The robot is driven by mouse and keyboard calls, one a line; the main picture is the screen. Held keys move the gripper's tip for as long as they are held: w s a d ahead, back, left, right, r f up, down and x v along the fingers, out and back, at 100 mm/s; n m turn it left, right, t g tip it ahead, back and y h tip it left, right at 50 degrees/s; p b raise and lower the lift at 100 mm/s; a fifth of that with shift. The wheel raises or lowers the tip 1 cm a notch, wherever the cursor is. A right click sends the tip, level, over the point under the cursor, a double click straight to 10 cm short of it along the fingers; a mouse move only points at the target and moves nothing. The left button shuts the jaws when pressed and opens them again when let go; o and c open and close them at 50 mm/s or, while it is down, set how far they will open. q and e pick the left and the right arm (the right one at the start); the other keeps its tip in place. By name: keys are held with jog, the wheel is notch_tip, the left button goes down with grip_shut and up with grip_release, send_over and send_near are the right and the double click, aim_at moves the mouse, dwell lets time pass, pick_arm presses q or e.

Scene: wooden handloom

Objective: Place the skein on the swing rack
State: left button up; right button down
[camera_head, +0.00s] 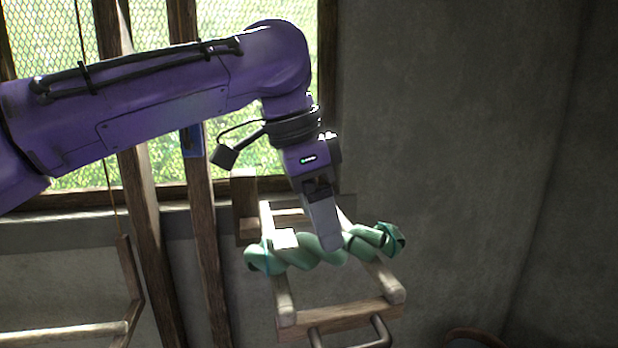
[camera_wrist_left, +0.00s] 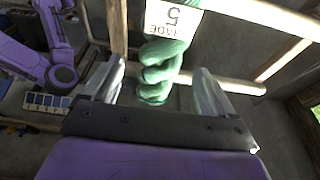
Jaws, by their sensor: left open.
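The skein (camera_head: 300,252) is a green twisted hank with a white tag. It lies across the two pale rails of the wooden swing rack (camera_head: 345,316), and both its ends reach past the rails. My left gripper (camera_head: 330,243) points down at the skein and hides part of its middle. In the left wrist view the skein (camera_wrist_left: 160,72) shows between the two open fingers (camera_wrist_left: 157,85), with a gap on each side. Its tag there reads "SHADE" and "5". My right gripper is not seen.
Wooden posts (camera_head: 205,230) stand left of the rack, before a meshed window (camera_head: 60,30). Another wooden frame (camera_head: 75,332) is at the lower left. A bare grey wall (camera_head: 480,130) is on the right, with free room before it. In the wrist view a compartmented tray (camera_wrist_left: 48,102) shows at left.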

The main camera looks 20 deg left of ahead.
pick_arm(q)
jog(key=p+v, duration=0.2)
jog(key=v, duration=0.6)
jog(key=shift+r, duration=0.35)
jog(key=shift+s+a, duration=0.1)
dwell(0.6)
